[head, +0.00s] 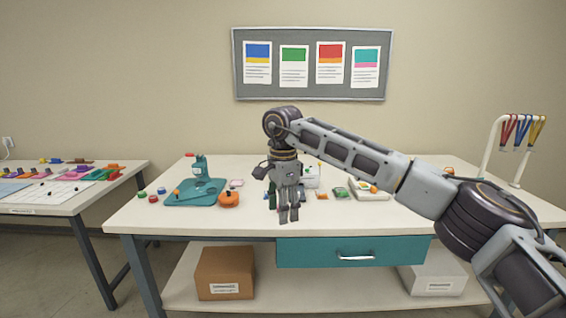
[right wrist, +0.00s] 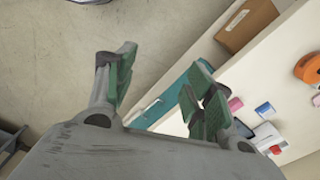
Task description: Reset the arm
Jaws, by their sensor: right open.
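My right arm reaches in from the right side of the head view and bends down at the wrist. My right gripper (head: 288,214) hangs pointing down in front of the near edge of the white worktable (head: 150,215). In the right wrist view the two green-padded fingers of the gripper (right wrist: 160,78) stand apart with nothing between them. The gripper and wrist hide part of the items at the middle of the table. My left gripper is not in view.
A teal stand (head: 196,190) and an orange round item (head: 228,199) are left of the gripper. A teal drawer (head: 350,252) is under the tabletop, with a brown box (head: 225,272) on the shelf below. A rack with coloured lanyards (head: 520,132) stands right.

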